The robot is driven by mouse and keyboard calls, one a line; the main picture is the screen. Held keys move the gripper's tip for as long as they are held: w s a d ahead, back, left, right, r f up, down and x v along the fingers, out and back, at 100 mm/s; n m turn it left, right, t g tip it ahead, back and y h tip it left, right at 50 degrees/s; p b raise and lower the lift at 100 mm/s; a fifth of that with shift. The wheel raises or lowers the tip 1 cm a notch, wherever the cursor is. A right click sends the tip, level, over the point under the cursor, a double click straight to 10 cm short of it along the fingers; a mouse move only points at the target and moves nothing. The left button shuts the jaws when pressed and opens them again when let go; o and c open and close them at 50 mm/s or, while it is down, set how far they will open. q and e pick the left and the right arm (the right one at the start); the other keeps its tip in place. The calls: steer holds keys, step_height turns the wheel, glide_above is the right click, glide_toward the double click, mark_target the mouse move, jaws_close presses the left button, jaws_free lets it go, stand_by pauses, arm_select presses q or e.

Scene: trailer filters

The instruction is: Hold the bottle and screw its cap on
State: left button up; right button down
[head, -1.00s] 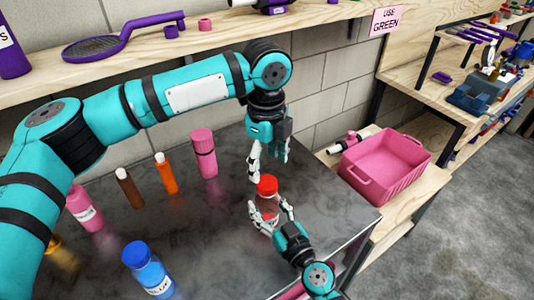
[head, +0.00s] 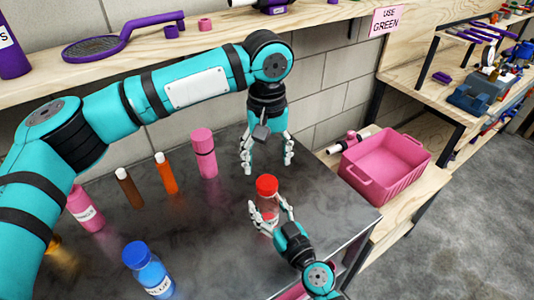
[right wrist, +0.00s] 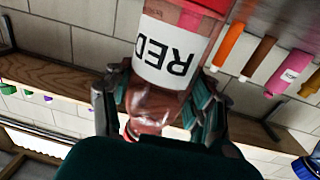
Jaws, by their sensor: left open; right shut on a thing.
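A clear bottle (head: 268,207) with a red cap (head: 266,185) on its top stands near the right end of the dark table in the head view. My right gripper (head: 267,220) is shut around the bottle low on its body. In the right wrist view the bottle (right wrist: 165,55) shows a white label reading RED, upside down, between the fingers (right wrist: 160,105). My left gripper (head: 267,167) is open and empty, pointing down just above the cap, fingers spread apart. Whether the cap sits fully tight cannot be told.
A pink bottle (head: 204,153), an orange bottle (head: 166,174), a brown bottle (head: 129,188) and a blue bottle (head: 149,270) stand left on the table. A pink crate (head: 385,163) sits right, beyond the table edge. A shelf (head: 140,60) runs behind.

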mark_target(267, 182)
arm_select(q)
steer(key=n, duration=0.4)
steer(key=shift+r+n, duration=0.15)
steer(key=shift+n, duration=0.15)
steer(key=n, duration=0.5)
steer(key=shift+r, duration=0.1)
steer(key=shift+f, duration=4.05)
steer(key=shift+c, duration=0.2)
